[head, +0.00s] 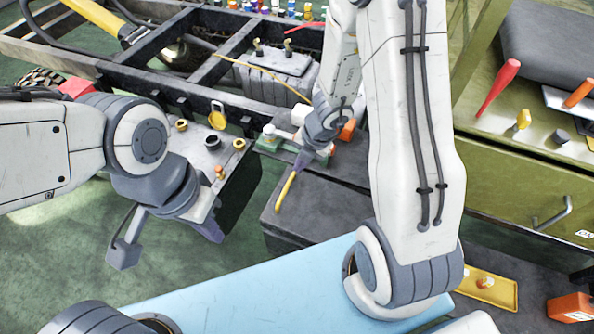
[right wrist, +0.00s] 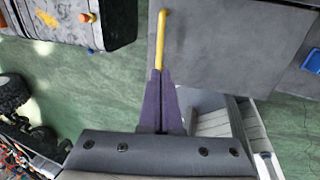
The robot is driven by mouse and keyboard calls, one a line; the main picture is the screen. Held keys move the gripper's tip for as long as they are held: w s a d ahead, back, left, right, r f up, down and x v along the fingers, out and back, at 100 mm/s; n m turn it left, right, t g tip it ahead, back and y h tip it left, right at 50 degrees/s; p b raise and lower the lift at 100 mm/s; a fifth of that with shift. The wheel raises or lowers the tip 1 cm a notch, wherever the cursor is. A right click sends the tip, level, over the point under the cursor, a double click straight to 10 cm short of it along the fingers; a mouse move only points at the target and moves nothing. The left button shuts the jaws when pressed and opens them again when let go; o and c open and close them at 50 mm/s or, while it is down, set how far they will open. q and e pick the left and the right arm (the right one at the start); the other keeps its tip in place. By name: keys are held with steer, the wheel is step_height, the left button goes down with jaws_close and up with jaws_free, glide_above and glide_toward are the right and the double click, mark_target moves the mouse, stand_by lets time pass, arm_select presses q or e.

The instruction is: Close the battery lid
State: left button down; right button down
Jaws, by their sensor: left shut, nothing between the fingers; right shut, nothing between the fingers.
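A dark grey box (head: 335,218) stands in the middle of the head view. Its flat top panel (right wrist: 220,45), which looks like the lid, fills the upper middle of the right wrist view. A yellow bar (head: 285,193) lies along the panel's left edge; it also shows in the right wrist view (right wrist: 161,40). My right gripper (head: 301,163) is shut, its purple fingertips (right wrist: 158,72) at the near end of the bar. I cannot tell whether they touch it or whether the panel is fully down. My left gripper (head: 213,233) is shut and empty, left of the box.
A grey block with terminals (head: 280,70) sits in the black chassis frame (head: 110,70). A grey unit with caps (head: 205,150) stands left of the box. A green workbench with tools (head: 520,140) is at right. A light blue surface (head: 250,285) lies in front.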

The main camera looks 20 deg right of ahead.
mark_target(287, 189)
steer(key=b+x, duration=0.6)
steer(key=x, duration=0.4)
steer(key=shift+f, duration=0.3)
steer(key=shift+w+a+f+b, duration=0.15)
steer(key=shift+f+b, duration=0.25)
steer(key=shift+f, duration=0.1)
steer(key=b+x, duration=0.3)
steer(key=shift+f, duration=0.45)
